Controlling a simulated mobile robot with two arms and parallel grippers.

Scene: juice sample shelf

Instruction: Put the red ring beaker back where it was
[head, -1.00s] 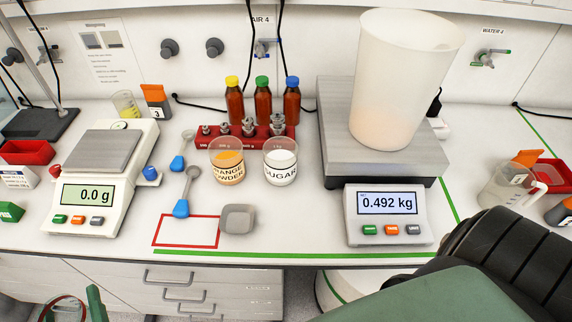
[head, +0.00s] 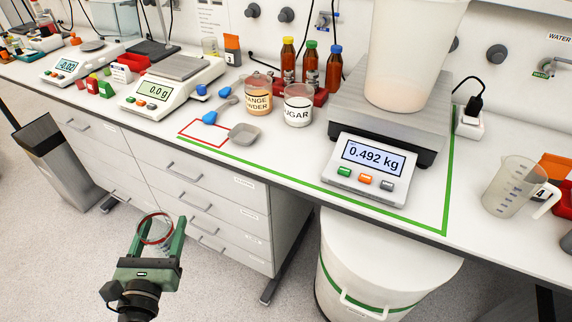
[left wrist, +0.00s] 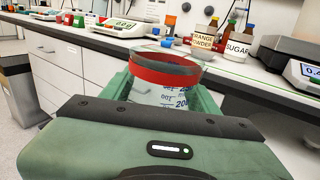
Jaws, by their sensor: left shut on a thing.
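My left gripper (head: 158,243) is shut on the red ring beaker (head: 156,230), a clear glass beaker with a red band at its rim. It is held upright in front of the drawers, off the bench. The left wrist view shows the beaker (left wrist: 166,72) close up between the green fingers, with blue volume marks and no clear sign of contents. A red outlined rectangle (head: 181,135) is marked on the bench near its front edge, with a grey scoop (head: 243,134) at its right corner. My right gripper is not in view.
A small scale (head: 153,94) reading 0.0 g stands left of the red outline. A large scale (head: 367,168) reading 0.492 kg bears a big white bucket (head: 408,60). Jars of orange powder (head: 258,97) and sugar (head: 298,106) stand between. A white bin (head: 375,262) stands below.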

